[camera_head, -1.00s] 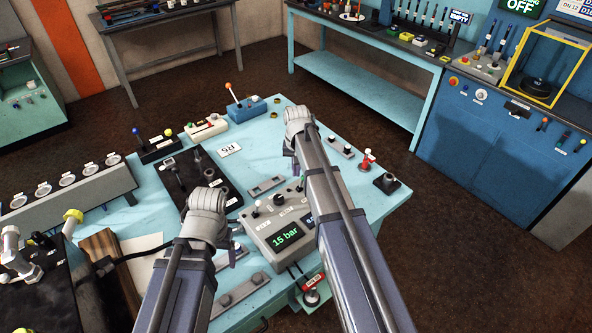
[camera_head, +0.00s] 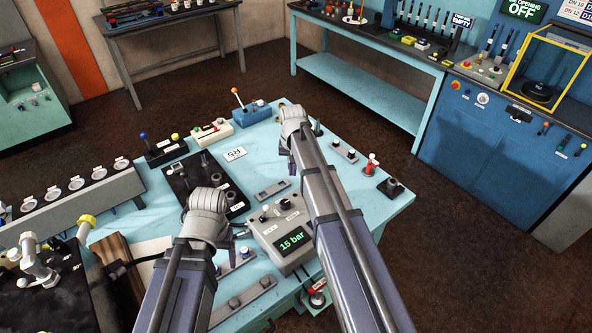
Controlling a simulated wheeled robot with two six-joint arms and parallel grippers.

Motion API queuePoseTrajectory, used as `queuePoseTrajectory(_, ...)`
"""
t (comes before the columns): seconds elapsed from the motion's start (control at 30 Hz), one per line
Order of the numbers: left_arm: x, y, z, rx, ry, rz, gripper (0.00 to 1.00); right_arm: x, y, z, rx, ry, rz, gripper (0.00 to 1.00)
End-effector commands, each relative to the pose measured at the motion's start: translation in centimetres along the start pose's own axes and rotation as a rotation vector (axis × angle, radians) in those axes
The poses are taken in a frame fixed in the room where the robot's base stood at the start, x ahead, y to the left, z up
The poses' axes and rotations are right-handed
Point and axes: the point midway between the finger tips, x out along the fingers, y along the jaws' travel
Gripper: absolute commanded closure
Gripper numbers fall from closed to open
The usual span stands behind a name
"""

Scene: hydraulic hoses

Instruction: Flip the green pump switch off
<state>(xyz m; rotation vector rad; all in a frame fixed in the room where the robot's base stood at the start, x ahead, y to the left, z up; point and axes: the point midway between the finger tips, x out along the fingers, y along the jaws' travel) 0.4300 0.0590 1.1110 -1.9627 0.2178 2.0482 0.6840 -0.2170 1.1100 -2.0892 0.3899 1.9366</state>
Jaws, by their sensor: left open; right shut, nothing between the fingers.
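A cream box (camera_head: 212,132) with a green knob and a red part sits at the back of the light-blue table (camera_head: 345,208); I cannot tell for certain that it carries the green pump switch. My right gripper (camera_head: 287,150) points down over the table's back middle, right of this box, and is shut and empty; its tips are mostly hidden behind my arm. My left gripper (camera_head: 230,252) is open, low over the table's front left, beside the grey gauge box (camera_head: 289,231) reading 15 bar. My wrist hides most of its fingers.
A blue box (camera_head: 250,113) with an orange-tipped lever stands right of the cream box; a dark box (camera_head: 165,152) with a blue-tipped lever stands left. A black panel (camera_head: 190,178) lies in front. A red valve (camera_head: 371,165) is at the right.

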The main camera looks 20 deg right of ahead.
Motion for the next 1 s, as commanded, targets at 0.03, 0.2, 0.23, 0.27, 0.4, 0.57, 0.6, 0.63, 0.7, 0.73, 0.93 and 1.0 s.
queuePoseTrajectory(0.03, -1.4, -0.1, 0.1, 0.0, 0.0, 0.0, 0.24, -1.4, 0.0, -0.1, 0.001, 0.0, 0.0, 1.0)
queuePoseTrajectory(0.2, -4.1, -0.4, 0.3, 0.003, -0.001, 0.0, 0.24, -4.1, 0.2, -0.3, 0.0, 0.0, 0.0, 1.0)
queuePoseTrajectory(0.23, -4.5, -0.4, 0.3, 0.003, -0.002, 0.0, 0.24, -4.5, 0.3, -0.3, 0.0, 0.0, 0.0, 1.0)
queuePoseTrajectory(0.27, -5.0, -0.5, 0.3, 0.004, -0.002, 0.0, 0.24, -5.0, 0.3, -0.4, 0.0, 0.0, 0.0, 1.0)
queuePoseTrajectory(0.4, -7.1, -0.7, 0.5, 0.004, -0.003, 0.0, 0.24, -7.1, 0.5, -0.5, 0.0, 0.0, 0.0, 1.0)
queuePoseTrajectory(0.57, -9.2, -0.8, 0.6, -0.002, -0.004, 0.001, 0.24, -9.2, 0.7, -0.7, 0.0, 0.0, 0.0, 1.0)
queuePoseTrajectory(0.6, -9.5, -0.9, 0.6, -0.004, -0.004, 0.001, 0.24, -9.6, 0.7, -0.7, 0.0, 0.0, 0.0, 1.0)
queuePoseTrajectory(0.63, -9.7, -0.9, 0.7, -0.006, -0.004, 0.001, 0.24, -9.8, 0.7, -0.7, 0.0, 0.0, 0.0, 1.0)
queuePoseTrajectory(0.7, -10.0, -0.9, 0.7, -0.009, -0.004, 0.002, 0.24, -10.0, 0.8, -0.7, 0.0, 0.0, 0.0, 1.0)
queuePoseTrajectory(0.73, -10.0, -0.9, 0.7, -0.01, -0.004, 0.002, 0.24, -10.1, 0.8, -0.7, 0.0, 0.0, 0.0, 1.0)
queuePoseTrajectory(0.93, -9.9, -0.9, 0.7, -0.012, -0.004, 0.002, 0.24, -10.0, 0.8, -0.7, 0.0, 0.0, 0.0, 1.0)
queuePoseTrajectory(1.0, -9.9, -0.9, 0.7, -0.012, -0.004, 0.002, 0.24, -10.0, 0.8, -0.7, 0.0, 0.0, 0.0, 1.0)
